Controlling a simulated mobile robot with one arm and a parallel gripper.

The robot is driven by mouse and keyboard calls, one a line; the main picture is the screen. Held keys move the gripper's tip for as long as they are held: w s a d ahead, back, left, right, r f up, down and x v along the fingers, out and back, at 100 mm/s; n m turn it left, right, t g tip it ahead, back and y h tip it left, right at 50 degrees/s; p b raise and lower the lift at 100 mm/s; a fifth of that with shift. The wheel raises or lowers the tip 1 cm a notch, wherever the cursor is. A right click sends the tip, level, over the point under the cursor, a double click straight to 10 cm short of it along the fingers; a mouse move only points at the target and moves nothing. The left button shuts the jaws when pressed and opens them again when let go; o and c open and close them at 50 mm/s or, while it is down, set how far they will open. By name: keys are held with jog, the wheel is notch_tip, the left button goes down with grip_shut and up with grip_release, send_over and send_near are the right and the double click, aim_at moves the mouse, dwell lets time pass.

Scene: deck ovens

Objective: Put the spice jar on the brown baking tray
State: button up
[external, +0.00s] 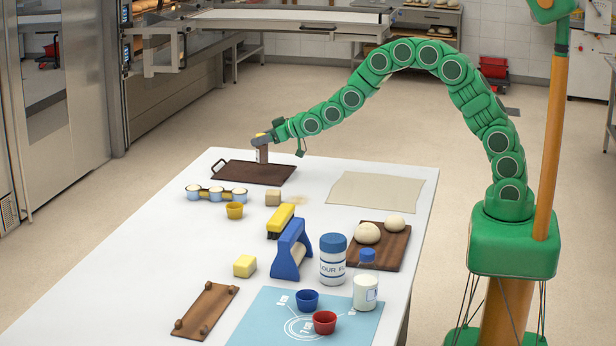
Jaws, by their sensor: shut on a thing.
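The brown baking tray (238,173) lies flat at the far end of the white table, with a dark handle at its left end. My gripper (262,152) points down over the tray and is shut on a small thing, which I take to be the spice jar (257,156). Only a pale sliver of it shows beside the finger; the rest is hidden. It is upright, just above or touching the tray; I cannot tell which.
Nearer are a blue stand (291,250), flour jar (333,260), milk bottle (366,291) and dough board (390,252).

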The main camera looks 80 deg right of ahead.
aim_at(262, 148)
jog(key=shift+f, duration=1.65)
jog(key=o, duration=1.1)
jog(key=shift+f, duration=0.1)
jog(key=shift+o, duration=0.2)
